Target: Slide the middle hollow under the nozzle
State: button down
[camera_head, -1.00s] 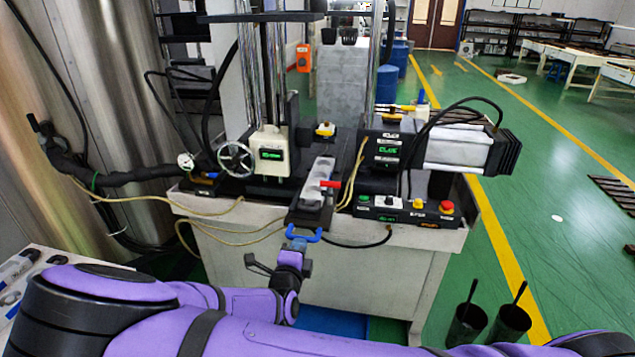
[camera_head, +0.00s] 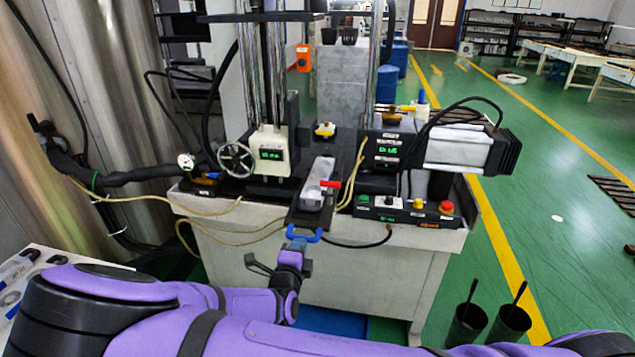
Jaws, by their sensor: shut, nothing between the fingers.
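A grey metal mould (camera_head: 318,186) lies lengthwise on a dark sliding plate (camera_head: 301,214) at the middle of the machine. Its hollows are too small to tell apart. A blue handle (camera_head: 304,235) sticks out of the plate's front end. My gripper (camera_head: 291,247) is shut at this handle, with its fingers close to the blue bar. I cannot tell whether it touches the bar. The nozzle is not clearly visible; a red lever (camera_head: 331,184) stands at the mould's right side.
A white unit with a green display (camera_head: 270,153) and a handwheel (camera_head: 235,159) stand left of the mould. A button panel (camera_head: 405,209) is at the right. Yellow hoses and a black cable run near the plate. Two black bins (camera_head: 468,325) stand on the floor.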

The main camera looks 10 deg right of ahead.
aim_at(309, 214)
jog(key=shift+w, duration=0.1)
jog(key=shift+x, duration=6.3)
jog(key=v, duration=0.7)
